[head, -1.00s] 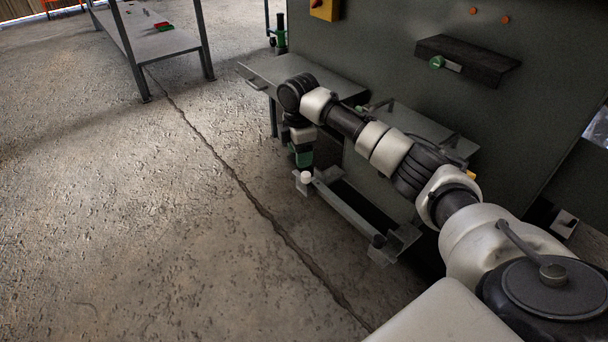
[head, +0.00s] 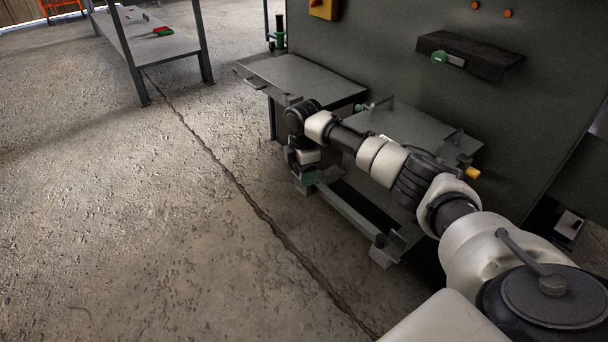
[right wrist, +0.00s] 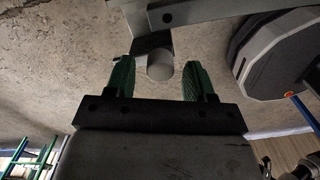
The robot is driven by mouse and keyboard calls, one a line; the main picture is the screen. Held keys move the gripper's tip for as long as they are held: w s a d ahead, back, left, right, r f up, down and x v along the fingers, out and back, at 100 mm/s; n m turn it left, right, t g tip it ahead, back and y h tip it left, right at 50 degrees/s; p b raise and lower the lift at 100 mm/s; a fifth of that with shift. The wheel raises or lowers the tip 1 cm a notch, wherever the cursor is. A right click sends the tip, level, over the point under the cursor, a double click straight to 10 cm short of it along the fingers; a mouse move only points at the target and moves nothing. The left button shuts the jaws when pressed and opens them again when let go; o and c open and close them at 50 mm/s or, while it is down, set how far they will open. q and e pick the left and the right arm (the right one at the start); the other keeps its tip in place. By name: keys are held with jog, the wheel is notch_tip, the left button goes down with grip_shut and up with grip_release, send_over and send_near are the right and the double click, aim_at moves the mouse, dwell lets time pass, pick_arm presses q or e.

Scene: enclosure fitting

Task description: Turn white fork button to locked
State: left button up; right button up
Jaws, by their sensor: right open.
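The white fork button (right wrist: 160,66) shows in the right wrist view as a pale round knob at the end of a dark bracket on a grey metal bar. My right gripper (right wrist: 160,80) is open, with one green ribbed finger on each side of the knob and gaps between. Whether a finger touches it I cannot tell. In the head view my right gripper (head: 306,178) is low at the left end of the fork frame (head: 345,212) and hides the white button. My left gripper is not in view.
A dark knob (head: 380,240) stands at the fork frame's near end. A yellow knob (head: 473,173) is at the right of the grey plate.

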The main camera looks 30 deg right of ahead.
jog(key=shift+f, duration=0.3)
jog(key=shift+c, duration=0.2)
